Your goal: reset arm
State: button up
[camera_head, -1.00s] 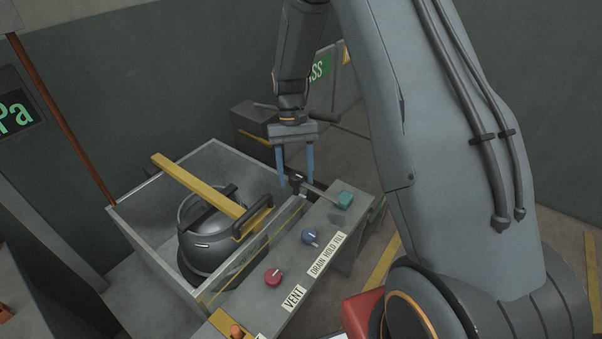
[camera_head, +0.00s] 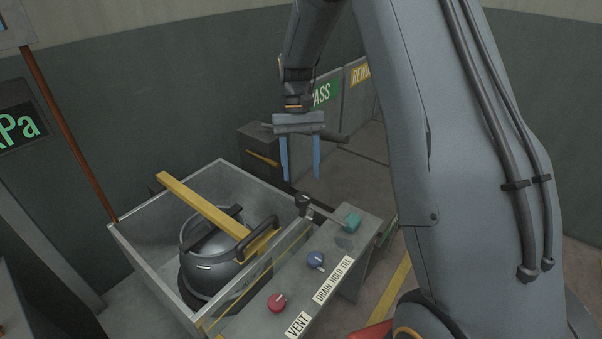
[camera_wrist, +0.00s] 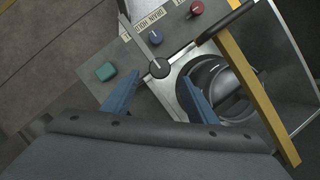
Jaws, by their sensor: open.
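My gripper (camera_head: 301,158) is open and empty, its two blue fingers pointing down above the far end of the control panel. In the wrist view the open fingers (camera_wrist: 158,98) sit apart, with a black knob joint and grey lever (camera_wrist: 159,68) beyond them. The gripper appears to touch nothing.
A metal tank (camera_head: 136,238) holds a dark cylinder (camera_head: 208,268) under a yellow bar (camera_head: 205,205) with a black handle. The grey panel carries a blue knob (camera_head: 316,260) and red knob (camera_head: 277,302). A dark box (camera_head: 259,150) and PASS and REWORK bins stand behind.

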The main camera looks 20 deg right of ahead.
jog(key=shift+s, duration=0.1)
jog(key=s+r+n+t, duration=0.1)
jog(key=s+t, duration=0.4)
jog(key=s, duration=1.4)
jog(key=shift+s+d+r+n+t+h, duration=0.15)
jog(key=shift+s+r+n+t+h, duration=0.15)
jog(key=shift+r, duration=0.3)
